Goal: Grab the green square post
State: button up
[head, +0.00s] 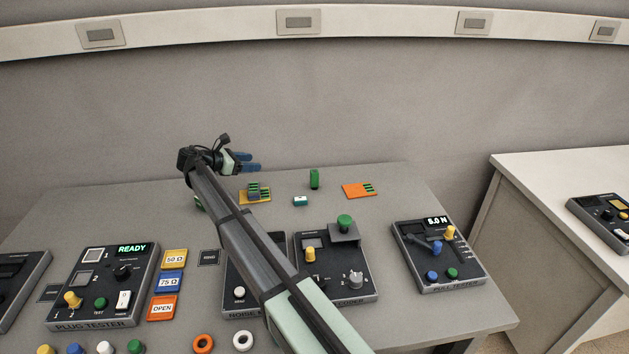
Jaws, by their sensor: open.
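A small green square post (314,179) stands upright near the back of the grey table, right of the picture's middle. My gripper (259,162) has blue fingers and is to the left of the post, with its fingertips pointing right. The fingers are apart with nothing between them, and a clear gap separates them from the post. I cannot tell the gripper's exact height over the table. Another small green piece (199,203) is partly hidden behind my arm at the left.
A yellow board with green parts (247,199) lies below my gripper. A small teal-and-white block (300,201) sits just in front of the post. An orange board (359,190) lies to its right. Testers, including the pull tester (437,256), fill the front.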

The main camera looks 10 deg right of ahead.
jog(key=w+d+r+m+g+y, duration=0.2)
jog(key=d+r+m+g, duration=0.15)
jog(key=d, duration=1.35)
jog(key=w+d+r+m+g+y, duration=0.15)
jog(key=d+r, duration=0.25)
jog(key=d, duration=1.3)
jog(key=g+y, duration=0.1)
jog(key=y, duration=0.8)
send_over(315, 171)
notch_tip(315, 171, down, 4)
jog(key=shift+h, duration=0.25)
jog(key=f, duration=0.7)
jog(key=shift+s+d, duration=0.2)
jog(key=shift+s, duration=0.05)
jog(key=shift+w+a+f, duration=0.15)
jog(key=shift+f, duration=1.3)
jog(key=shift+w+a+f, duration=0.1)
jog(key=shift+f, duration=1.3)
jog(key=c, duration=1.1)
